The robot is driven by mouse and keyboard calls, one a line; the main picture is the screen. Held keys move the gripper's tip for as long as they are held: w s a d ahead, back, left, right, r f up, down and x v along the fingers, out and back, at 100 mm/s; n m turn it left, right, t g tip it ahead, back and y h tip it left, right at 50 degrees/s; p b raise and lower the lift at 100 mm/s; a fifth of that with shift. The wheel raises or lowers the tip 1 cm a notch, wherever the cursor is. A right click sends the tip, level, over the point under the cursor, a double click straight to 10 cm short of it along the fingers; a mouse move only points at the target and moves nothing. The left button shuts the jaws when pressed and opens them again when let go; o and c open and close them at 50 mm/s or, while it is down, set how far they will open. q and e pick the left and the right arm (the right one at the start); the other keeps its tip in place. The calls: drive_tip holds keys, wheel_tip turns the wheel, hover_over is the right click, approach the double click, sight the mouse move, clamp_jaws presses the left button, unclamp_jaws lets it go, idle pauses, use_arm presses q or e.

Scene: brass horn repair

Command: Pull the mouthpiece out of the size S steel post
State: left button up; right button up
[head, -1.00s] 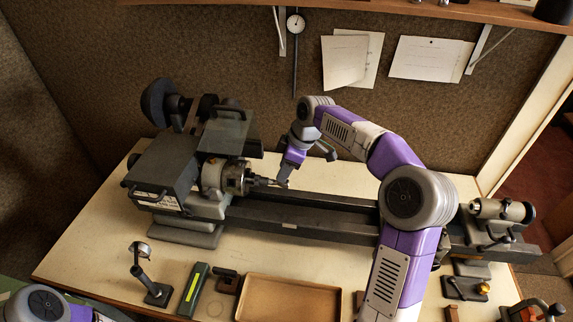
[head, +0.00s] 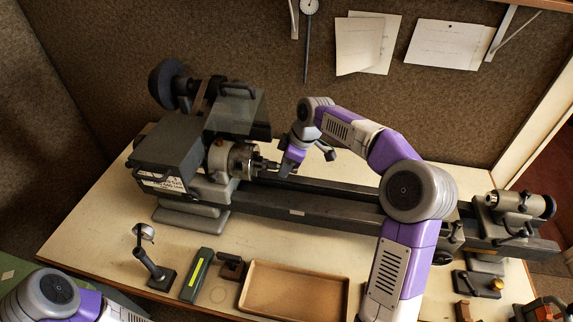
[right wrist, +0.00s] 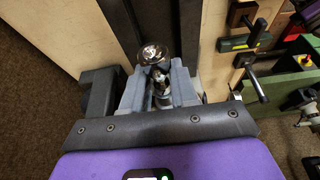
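The lathe chuck (head: 243,160) holds a thin steel post (head: 264,165) that points right, toward my right gripper (head: 287,170). In the right wrist view the mouthpiece (right wrist: 153,53) is a shiny silver cup just beyond the fingertips. Its narrower metal part runs back between the two grey fingers of my right gripper (right wrist: 158,82), which look closed on it from both sides. How far the mouthpiece sits on the post is hidden by the fingers. My left arm shows at the bottom left of the head view; its gripper is out of view.
The lathe bed (head: 320,208) runs right to the tailstock (head: 515,205). A small dark fixture (head: 478,284) is at the front right. My right arm crosses above the bed.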

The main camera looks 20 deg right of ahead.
clamp_jaws()
drive_tip(key=shift+s+d+b, duration=0.2)
drive_tip(key=shift+s+d, duration=0.6)
drive_tip(key=shift+d, duration=0.25)
drive_tip(key=shift+s+d+b, duration=0.2)
drive_tip(key=shift+s+d, duration=0.55)
drive_tip(key=shift+d, duration=0.25)
drive_tip(key=shift+r, duration=0.1)
drive_tip(key=s+a+r, duration=0.3)
drive_tip(key=s+r, duration=0.1)
drive_tip(key=r, duration=0.1)
drive_tip(key=shift+p, duration=0.45)
drive_tip(key=shift+f, duration=0.1)
